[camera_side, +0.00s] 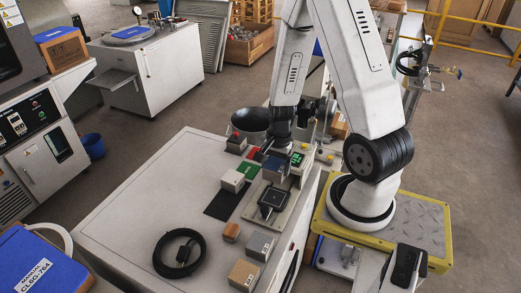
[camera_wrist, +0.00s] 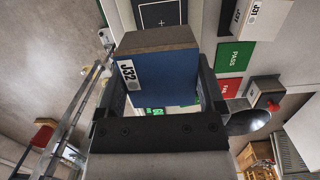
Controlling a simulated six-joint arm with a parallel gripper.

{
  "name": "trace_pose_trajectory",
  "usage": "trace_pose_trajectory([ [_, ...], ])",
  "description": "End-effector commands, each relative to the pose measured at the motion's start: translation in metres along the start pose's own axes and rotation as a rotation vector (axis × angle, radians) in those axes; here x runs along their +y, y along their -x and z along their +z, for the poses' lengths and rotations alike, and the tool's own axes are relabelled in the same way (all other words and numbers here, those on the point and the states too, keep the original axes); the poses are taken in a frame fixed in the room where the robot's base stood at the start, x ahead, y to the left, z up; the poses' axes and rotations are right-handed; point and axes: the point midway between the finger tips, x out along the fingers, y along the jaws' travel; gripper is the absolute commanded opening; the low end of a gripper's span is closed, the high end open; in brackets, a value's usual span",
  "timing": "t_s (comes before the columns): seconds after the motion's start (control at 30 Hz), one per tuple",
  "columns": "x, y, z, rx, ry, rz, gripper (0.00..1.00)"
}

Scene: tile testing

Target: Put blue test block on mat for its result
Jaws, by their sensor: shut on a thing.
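My gripper (camera_side: 276,155) is shut on the blue test block (camera_side: 273,168), which is held above the tester, behind its dark plate (camera_side: 271,201). In the wrist view the block (camera_wrist: 158,80) sits between both fingers (camera_wrist: 160,95), with blue and brown-grey faces and a white "J32" label. The green PASS mat (camera_wrist: 235,55) and red FAIL mat (camera_wrist: 230,88) lie to the right there; the side view also shows the green mat (camera_side: 249,169) and part of the red mat (camera_side: 253,153). A lit green display (camera_side: 297,159) stands beside the block; its reading is too small to tell.
A pale block (camera_side: 232,181) stands by the black mat (camera_side: 219,208), next to the green mat. A dark block (camera_side: 236,145) is near the red mat. An orange piece (camera_side: 231,232), two blocks (camera_side: 260,246) and a coiled cable (camera_side: 180,254) lie in front. The bench's left is clear.

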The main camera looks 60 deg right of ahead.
Motion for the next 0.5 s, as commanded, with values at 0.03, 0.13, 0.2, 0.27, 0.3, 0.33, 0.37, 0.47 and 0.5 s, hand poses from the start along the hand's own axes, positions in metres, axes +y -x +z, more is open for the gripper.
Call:
trace_pose_trajectory([
  [0.03, 0.000, 0.000, 0.000, 0.000, 0.000, -0.001, 0.00],
  [0.13, 0.000, 0.001, 0.000, 0.000, 0.000, -0.001, 0.00],
  [0.2, -0.001, 0.002, 0.000, 0.001, 0.000, -0.002, 0.00],
  [0.27, -0.001, 0.004, 0.000, 0.001, 0.000, -0.002, 0.00],
  [0.3, -0.001, 0.007, 0.000, 0.001, 0.001, -0.003, 0.00],
  [0.33, -0.001, 0.009, 0.001, 0.001, 0.002, -0.003, 0.00],
  [0.37, -0.001, 0.011, 0.001, 0.001, 0.002, -0.003, 0.00],
  [0.47, -0.001, 0.019, 0.002, 0.002, 0.001, -0.005, 0.00],
  [0.5, -0.001, 0.023, 0.002, 0.002, 0.002, -0.004, 0.00],
])
